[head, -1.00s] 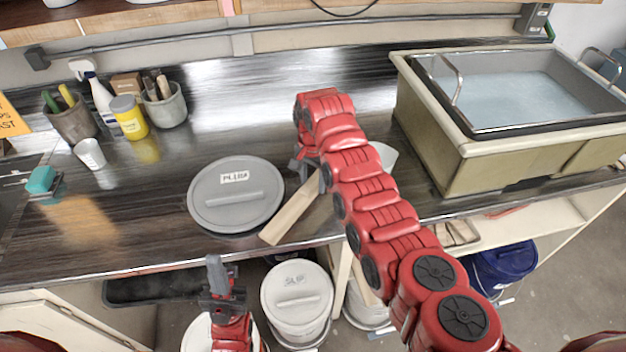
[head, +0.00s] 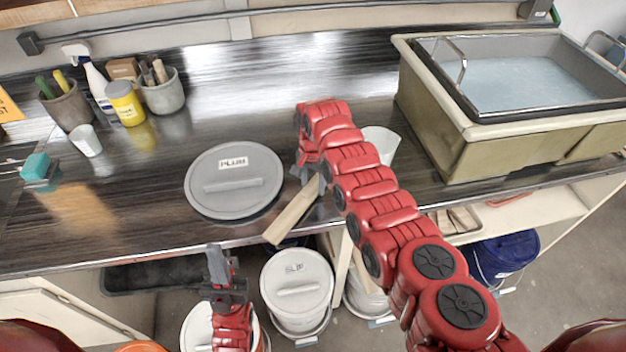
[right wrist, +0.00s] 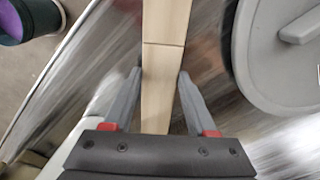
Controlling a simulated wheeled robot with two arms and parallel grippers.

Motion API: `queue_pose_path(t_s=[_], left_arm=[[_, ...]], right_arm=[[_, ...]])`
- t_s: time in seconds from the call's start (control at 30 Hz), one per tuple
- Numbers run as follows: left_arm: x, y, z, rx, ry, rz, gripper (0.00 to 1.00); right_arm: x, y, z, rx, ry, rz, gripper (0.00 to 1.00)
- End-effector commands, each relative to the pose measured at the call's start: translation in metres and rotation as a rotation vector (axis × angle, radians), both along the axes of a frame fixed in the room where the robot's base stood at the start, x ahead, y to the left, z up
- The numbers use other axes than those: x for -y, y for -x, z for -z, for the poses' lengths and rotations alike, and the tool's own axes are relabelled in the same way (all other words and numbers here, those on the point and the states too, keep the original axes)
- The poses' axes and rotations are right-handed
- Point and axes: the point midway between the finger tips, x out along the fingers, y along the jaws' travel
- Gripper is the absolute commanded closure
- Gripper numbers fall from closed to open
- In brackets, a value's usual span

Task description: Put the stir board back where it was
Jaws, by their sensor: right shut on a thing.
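The stir board (head: 292,211), a pale flat wooden stick, is in my right gripper (head: 312,186) at the counter's front edge. It slants, with its lower end reaching past that edge. In the right wrist view the board (right wrist: 165,60) runs lengthwise between the two fingers of my right gripper (right wrist: 160,82), which is shut on it. I cannot tell whether the board touches the counter. My left gripper (head: 218,265) is low in front of the counter, above a white bucket, with nothing visible in it; its finger gap does not show clearly.
A grey bucket lid marked PLUM (head: 233,195) lies left of the board. A white container (head: 383,142) stands behind my right arm. A sink basin (head: 440,125) is at right. A lidded SLIP bucket (head: 297,300) and a blue bucket (head: 505,258) are below the counter.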

Motion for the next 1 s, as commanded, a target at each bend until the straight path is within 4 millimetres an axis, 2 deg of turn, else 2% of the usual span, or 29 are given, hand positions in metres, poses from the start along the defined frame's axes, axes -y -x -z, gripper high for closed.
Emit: queue_pose_path(t_s=[0.37,0.97,1.0], left_arm=[[0.0,0.0,0.001,0.0,0.0,0.0,1.0],[0.0,0.0,0.011,0.0,0.0,0.0,1.0],[0.0,0.0,0.01,0.0,0.0,0.0,1.0]], right_arm=[[0.0,0.0,0.0,0.001,-0.001,0.0,1.0],[0.0,0.0,0.012,0.0,0.0,0.0,1.0],[0.0,0.0,0.011,0.0,0.0,0.0,0.38]])
